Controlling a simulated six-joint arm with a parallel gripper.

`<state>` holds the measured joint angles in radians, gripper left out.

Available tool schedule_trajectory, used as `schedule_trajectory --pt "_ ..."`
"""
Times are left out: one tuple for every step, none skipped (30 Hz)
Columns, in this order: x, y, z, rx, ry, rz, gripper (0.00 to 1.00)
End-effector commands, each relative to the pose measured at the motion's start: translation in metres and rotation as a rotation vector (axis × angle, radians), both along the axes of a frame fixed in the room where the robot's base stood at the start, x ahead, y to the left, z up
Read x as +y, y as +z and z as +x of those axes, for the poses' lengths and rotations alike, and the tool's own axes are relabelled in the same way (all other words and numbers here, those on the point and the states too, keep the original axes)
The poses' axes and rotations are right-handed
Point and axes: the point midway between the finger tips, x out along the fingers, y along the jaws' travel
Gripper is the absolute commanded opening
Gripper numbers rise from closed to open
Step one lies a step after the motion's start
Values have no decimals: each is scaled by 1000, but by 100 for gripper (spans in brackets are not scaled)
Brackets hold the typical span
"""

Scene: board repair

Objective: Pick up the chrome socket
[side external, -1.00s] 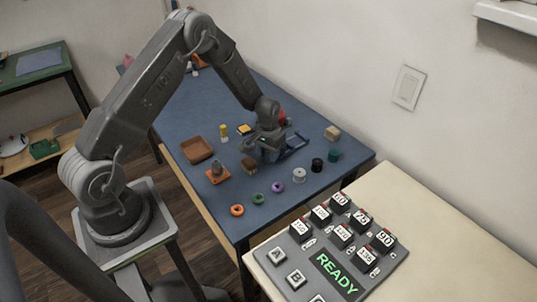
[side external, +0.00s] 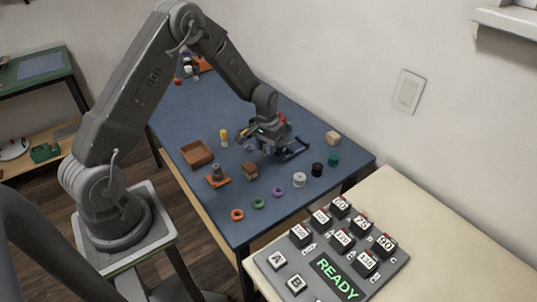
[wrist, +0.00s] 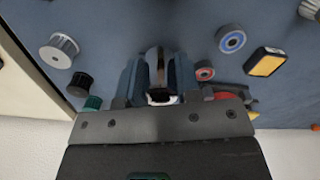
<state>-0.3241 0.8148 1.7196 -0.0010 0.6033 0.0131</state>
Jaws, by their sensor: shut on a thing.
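My gripper (wrist: 160,80) points down over the blue mat (wrist: 140,20). In the wrist view its fingers are closed around a small shiny piece, which I take to be the chrome socket (wrist: 155,62). Only a narrow strip of it shows between the fingers. In the side view my gripper (side external: 270,143) is at the blue stand and hides the socket there. I cannot tell whether the socket touches the mat.
A blue stand (side external: 297,152) is close to my gripper. A white spool (side external: 299,180), black part (side external: 317,169) and teal part (side external: 333,160) stand to the right.

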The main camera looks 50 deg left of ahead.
Motion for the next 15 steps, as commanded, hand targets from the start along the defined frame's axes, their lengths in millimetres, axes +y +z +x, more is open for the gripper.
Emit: schedule_trajectory --pt "10 6 -9 2 9 0 7" --pt "15 9 -14 3 8 0 7" --pt "21 14 -19 1 9 1 7" --pt "25 18 -23 2 8 0 7" --pt "30 22 -27 1 9 1 7" --pt "36 26 -33 2 9 0 7" --pt "41 30 -37 1 9 1 7" --pt "45 34 -41 2 9 0 7" --pt "50 38 -47 1 9 1 7" --pt "55 42 -50 1 8 1 7" --pt "58 45 -54 1 8 1 7" --pt "63 48 -58 1 8 1 7" --pt "66 51 -61 1 7 1 7" --pt "69 53 -64 1 7 1 7" --pt "72 56 -67 2 6 0 7"
